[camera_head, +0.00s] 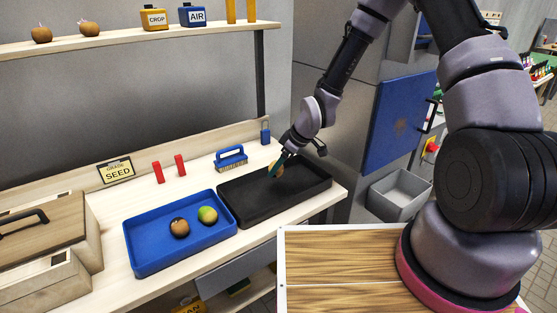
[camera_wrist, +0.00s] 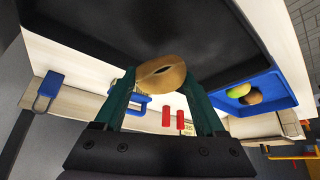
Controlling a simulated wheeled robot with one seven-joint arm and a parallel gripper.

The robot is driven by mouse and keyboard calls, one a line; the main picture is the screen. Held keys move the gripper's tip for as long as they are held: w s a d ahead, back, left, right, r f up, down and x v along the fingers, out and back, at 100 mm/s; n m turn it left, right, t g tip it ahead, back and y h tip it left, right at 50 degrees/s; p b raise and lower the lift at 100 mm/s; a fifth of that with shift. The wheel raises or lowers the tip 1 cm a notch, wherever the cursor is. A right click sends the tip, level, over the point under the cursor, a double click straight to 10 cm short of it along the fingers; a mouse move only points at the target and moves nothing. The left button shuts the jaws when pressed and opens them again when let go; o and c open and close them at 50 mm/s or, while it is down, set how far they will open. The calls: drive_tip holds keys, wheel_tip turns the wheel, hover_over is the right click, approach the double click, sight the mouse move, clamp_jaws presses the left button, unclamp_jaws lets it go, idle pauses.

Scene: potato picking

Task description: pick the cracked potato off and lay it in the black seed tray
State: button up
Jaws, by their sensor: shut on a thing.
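The cracked potato (camera_wrist: 162,72) is light brown with a dark split, clear in the wrist view. My gripper (camera_wrist: 161,78) is shut on it, with a green finger on each side. In the head view the potato (camera_head: 277,168) shows partly behind my gripper (camera_head: 278,168), over the black seed tray (camera_head: 248,205). The tray is otherwise empty where it can be seen. I cannot tell for sure whether the potato touches the tray floor. The tray also fills the upper part of the wrist view (camera_wrist: 215,45).
Left of the black tray stands a blue tray (camera_head: 145,258) with a dark-patched potato (camera_head: 180,228) and a greenish one (camera_head: 208,215). Behind are a blue brush (camera_head: 231,157), two red objects (camera_head: 158,172) and a seed sign (camera_head: 115,170). A wooden box (camera_head: 85,235) stands at the left.

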drive_tip(key=o, duration=1.3)
drive_tip(key=shift+o, duration=0.2)
drive_tip(key=v, duration=1)
drive_tip(key=shift+r, duration=0.3)
drive_tip(key=shift+d, duration=0.15)
